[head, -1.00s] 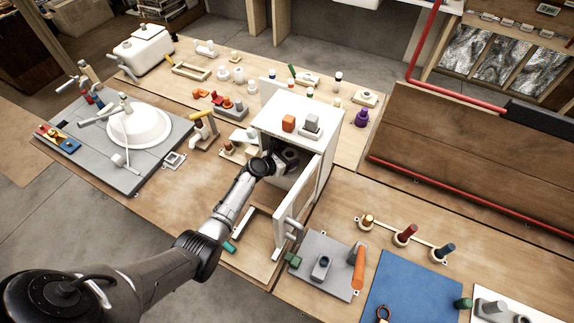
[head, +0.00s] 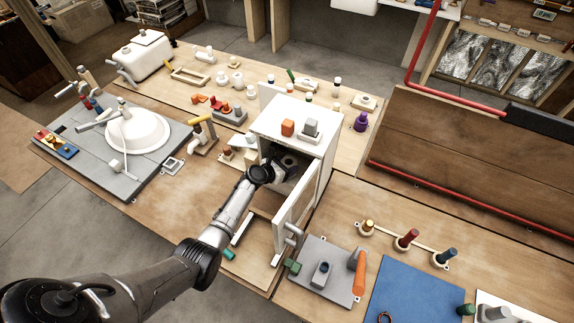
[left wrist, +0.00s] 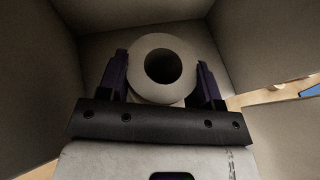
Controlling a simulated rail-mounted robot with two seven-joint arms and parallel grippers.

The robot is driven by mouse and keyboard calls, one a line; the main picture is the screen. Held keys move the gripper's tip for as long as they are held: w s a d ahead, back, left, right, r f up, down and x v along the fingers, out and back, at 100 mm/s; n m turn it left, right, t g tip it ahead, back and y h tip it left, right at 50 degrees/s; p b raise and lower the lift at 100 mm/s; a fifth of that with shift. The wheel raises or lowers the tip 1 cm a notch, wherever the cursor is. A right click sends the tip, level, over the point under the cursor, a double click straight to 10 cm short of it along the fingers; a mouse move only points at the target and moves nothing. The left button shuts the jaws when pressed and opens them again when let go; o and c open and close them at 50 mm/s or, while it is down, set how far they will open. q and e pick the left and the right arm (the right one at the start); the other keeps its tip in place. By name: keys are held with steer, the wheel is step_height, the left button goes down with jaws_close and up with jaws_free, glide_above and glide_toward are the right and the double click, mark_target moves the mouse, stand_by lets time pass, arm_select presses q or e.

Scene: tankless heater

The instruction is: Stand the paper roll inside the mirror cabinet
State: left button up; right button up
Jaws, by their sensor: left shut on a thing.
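The paper roll (left wrist: 162,45) is a pale cylinder with a dark core hole. In the left wrist view it sits between the two dark fingers of my left gripper (left wrist: 163,82), which is shut on it. Grey cabinet walls surround it on several sides. The mirror cabinet (head: 290,126) is a white box on the workbench, with its door (head: 297,205) swung open toward the front. In the head view my left gripper (head: 279,174) reaches into the cabinet opening, and the roll (head: 289,161) partly shows there. Whether the roll touches the cabinet floor cannot be told. My right gripper is not in view.
An orange block (head: 288,128) and a grey piece (head: 311,128) sit on the cabinet top. The open door stands close to the right of my left arm. A yellow-handled fixture (head: 204,133) is left of the cabinet. A grey board (head: 325,270) lies in front.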

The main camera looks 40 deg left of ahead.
arm_select(q)
steer(key=shift+f+b, duration=0.35)
steer(key=shift+f, duration=0.1)
steer(key=o, duration=1.2)
steer(key=shift+s+r, duration=0.1)
steer(key=shift+r, duration=0.05)
steer(key=shift+s+r+p, duration=0.15)
steer(key=shift+s+p, duration=0.05)
steer(key=shift+p, duration=0.15)
steer(key=p+v, duration=0.3)
steer(key=v, duration=1)
steer(key=shift+s+a, duration=0.1)
steer(key=shift+a, duration=0.05)
